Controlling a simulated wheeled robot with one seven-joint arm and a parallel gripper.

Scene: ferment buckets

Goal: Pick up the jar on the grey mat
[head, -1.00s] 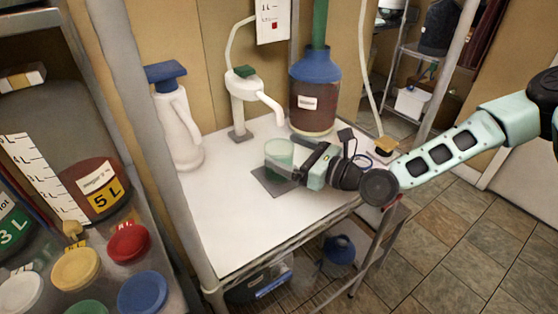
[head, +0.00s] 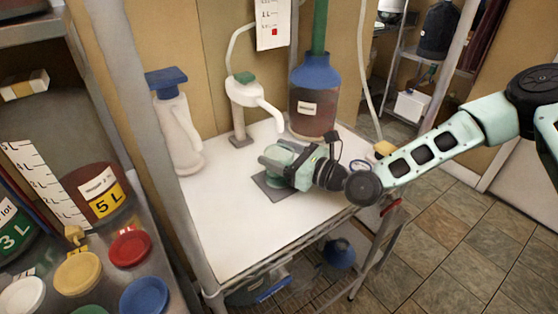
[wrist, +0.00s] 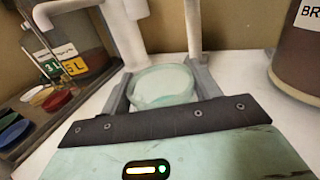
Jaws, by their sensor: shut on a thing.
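A pale green, see-through jar (head: 272,180) is over the grey mat (head: 283,197) on the white table, mostly covered by my gripper in the head view. My gripper (head: 276,158) reaches in from the right and is shut on the jar. In the wrist view the jar's round rim (wrist: 162,84) sits between the two fingers, one on each side. The jar looks upright. I cannot tell whether its base touches the mat.
On the white table (head: 225,235), a white pump bottle with a blue top (head: 178,135), a white tap-like dispenser (head: 255,98) and a blue-topped brown vessel (head: 314,100) stand behind. Coloured lids (head: 143,294) lie on the left shelf. The front table surface is clear.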

